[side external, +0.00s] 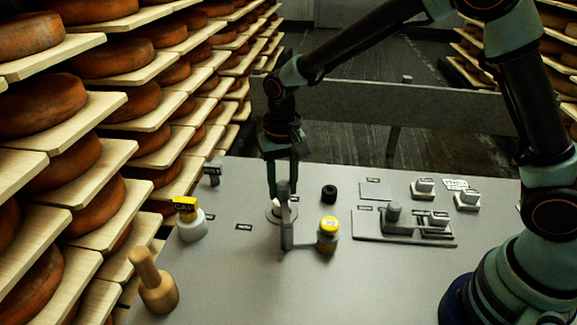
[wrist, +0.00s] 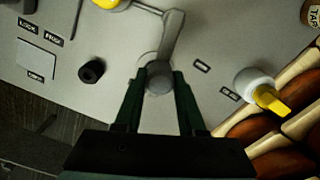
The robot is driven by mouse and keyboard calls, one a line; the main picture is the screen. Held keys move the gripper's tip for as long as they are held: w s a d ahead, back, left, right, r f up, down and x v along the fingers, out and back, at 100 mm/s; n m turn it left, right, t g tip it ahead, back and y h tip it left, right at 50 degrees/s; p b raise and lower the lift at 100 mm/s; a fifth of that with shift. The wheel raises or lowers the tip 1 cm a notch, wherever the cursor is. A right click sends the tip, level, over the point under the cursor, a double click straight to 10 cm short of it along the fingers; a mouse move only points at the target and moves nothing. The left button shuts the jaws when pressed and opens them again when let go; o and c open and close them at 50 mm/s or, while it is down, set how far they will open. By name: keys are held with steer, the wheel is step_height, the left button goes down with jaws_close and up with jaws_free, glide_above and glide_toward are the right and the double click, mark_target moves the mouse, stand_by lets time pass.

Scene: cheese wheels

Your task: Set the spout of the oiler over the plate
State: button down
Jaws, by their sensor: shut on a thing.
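The oiler appears to be the grey swinging arm (side external: 286,225) on a post, joined by a low bar to a small yellow-capped jar (side external: 328,236). In the wrist view, the arm (wrist: 171,38) runs from its pivot down to a round grey end (wrist: 158,84) between my fingertips. My gripper (side external: 281,192) points down and is shut on that end, above a round disc (side external: 272,212) on the table. The post partly hides the hold in the side view. A flat grey square plate (side external: 375,190) lies to the right, with nothing on it; it also shows in the wrist view (wrist: 36,59).
A black cylinder (side external: 329,194) stands between the arm and the plate. A yellow-topped white piece (side external: 190,224) and a wooden peg (side external: 156,284) stand at left. A sliding fixture (side external: 405,228) and small blocks (side external: 467,199) stand at right. Cheese shelves border the left side.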

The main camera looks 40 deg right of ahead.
mark_target(283, 182)
steer(key=shift+d+r, duration=0.1)
steer(key=shift+r, duration=0.05)
steer(key=c, duration=0.5)
jaws_free()
step_height(283, 182, up, 12)
steer(key=s+d+r+n+t, duration=0.3)
steer(key=s+d+n+t, duration=0.1)
steer(key=s+d, duration=0.9)
steer(key=shift+s+d+r+t, duration=0.2)
steer(key=shift+s+d+t, duration=0.15)
steer(key=shift+t, duration=0.45)
